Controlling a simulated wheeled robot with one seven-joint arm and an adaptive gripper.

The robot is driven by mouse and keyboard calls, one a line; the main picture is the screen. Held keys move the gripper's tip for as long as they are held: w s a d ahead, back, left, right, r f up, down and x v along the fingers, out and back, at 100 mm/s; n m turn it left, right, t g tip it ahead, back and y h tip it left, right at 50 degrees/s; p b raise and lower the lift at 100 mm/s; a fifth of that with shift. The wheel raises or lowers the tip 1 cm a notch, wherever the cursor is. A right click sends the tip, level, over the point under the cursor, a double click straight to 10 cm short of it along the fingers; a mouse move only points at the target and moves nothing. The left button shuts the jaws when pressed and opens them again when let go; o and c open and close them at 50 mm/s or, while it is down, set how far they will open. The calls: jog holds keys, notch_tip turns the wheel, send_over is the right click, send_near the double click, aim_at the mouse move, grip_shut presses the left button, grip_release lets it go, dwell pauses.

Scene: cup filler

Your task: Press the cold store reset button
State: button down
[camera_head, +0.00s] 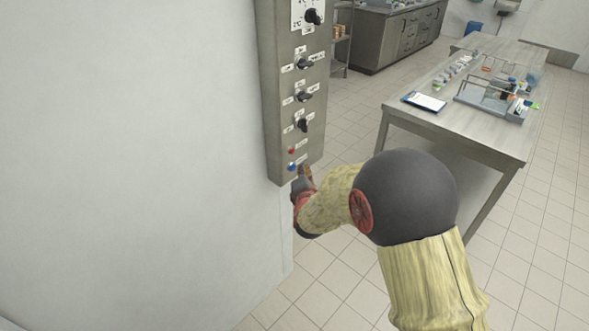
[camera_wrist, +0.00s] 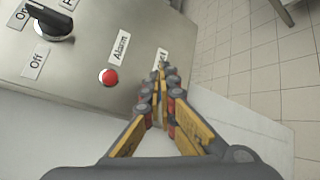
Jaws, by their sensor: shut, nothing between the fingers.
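A grey control panel (camera_head: 293,80) is fixed on the white wall. Near its lower end are a red button (camera_head: 292,151) and, below it, a blue button (camera_head: 292,166), each with a small label. In the wrist view the red button (camera_wrist: 108,77) sits beside an "Alarm" label (camera_wrist: 120,46). A second label (camera_wrist: 162,57), partly covered by my fingers, seems to end in "set"; the button beside it is hidden there. My gripper (camera_head: 305,171) is shut and empty, its tips (camera_wrist: 163,70) close to the panel's lower end. I cannot tell whether they touch it.
Several black knobs (camera_head: 304,64) run up the panel above the buttons. A steel table (camera_head: 470,125) with a clipboard (camera_head: 424,102) and a rack of items (camera_head: 497,97) stands to the right. Tiled floor (camera_head: 345,265) lies open between the wall and the table.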

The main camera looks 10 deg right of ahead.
jog(key=s+d, duration=0.1)
jog(key=s, duration=0.1)
jog(key=s+d, duration=0.2)
jog(key=shift+s+d, duration=0.15)
jog(key=shift+s, duration=0.15)
dwell(0.9)
jog(key=s+a+f+m+g+y, duration=0.1)
jog(key=s+f+m+g, duration=0.2)
jog(key=f+m, duration=0.15)
jog(key=s+a+f+m+g+y, duration=0.1)
jog(key=s+a+f+m+g, duration=0.1)
jog(key=s+f+m, duration=0.3)
jog(key=s+a+m+g, duration=0.1)
jog(key=s+m+g, duration=0.35)
jog(key=s, duration=0.35)
jog(key=s+d+r+m, duration=0.2)
jog(key=s+r+m, duration=0.6)
jog(key=s+r, duration=1.4)
jog(key=shift+s+d+r+m+p, duration=0.25)
jog(key=shift+r+m+p, duration=0.2)
jog(key=shift+r, duration=0.3)
